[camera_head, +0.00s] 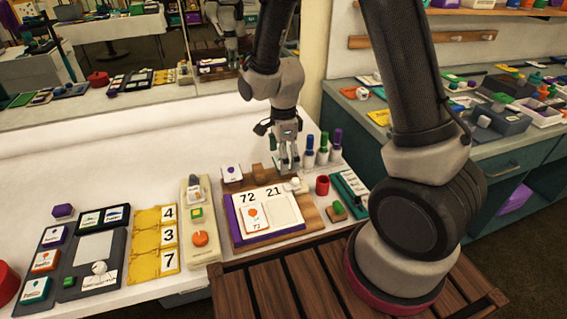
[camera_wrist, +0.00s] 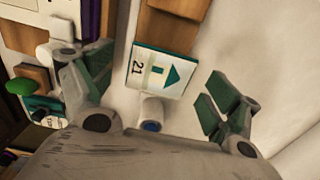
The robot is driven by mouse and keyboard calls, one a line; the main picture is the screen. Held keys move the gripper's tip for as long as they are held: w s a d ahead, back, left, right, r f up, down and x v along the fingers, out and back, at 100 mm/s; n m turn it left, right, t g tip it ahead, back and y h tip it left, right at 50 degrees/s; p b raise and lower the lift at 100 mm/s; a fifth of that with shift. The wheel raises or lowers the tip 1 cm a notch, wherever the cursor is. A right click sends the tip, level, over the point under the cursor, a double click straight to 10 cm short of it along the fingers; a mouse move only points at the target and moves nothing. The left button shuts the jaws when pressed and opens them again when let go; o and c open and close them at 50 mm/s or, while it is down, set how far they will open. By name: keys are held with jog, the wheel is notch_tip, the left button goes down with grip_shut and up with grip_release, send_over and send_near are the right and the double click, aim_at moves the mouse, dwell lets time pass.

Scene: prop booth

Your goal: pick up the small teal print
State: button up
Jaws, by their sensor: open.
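The small teal print (camera_wrist: 165,70) is a white tile marked 21 with a teal tree or arrow shape and a teal edge. In the wrist view it lies between the two fingers of my gripper (camera_wrist: 158,85), with space on both sides. In the head view my gripper (camera_head: 289,167) points down, open, just behind the wooden board (camera_head: 312,217), and hides most of the print. The board carries the numbers 72 and 21. An orange print (camera_head: 253,217) marked 72 sits under the 72; the space (camera_head: 286,210) under the 21 is bare.
Capped bottles (camera_head: 323,155) stand close right of my gripper, with a red cup (camera_head: 322,185) and teal tray (camera_head: 350,191) nearby. A purple tile (camera_head: 231,173) and a wooden block (camera_head: 258,171) stand to the left. The white table behind is clear.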

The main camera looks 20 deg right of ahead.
jog(key=shift+f, duration=0.15)
jog(key=c, duration=0.8)
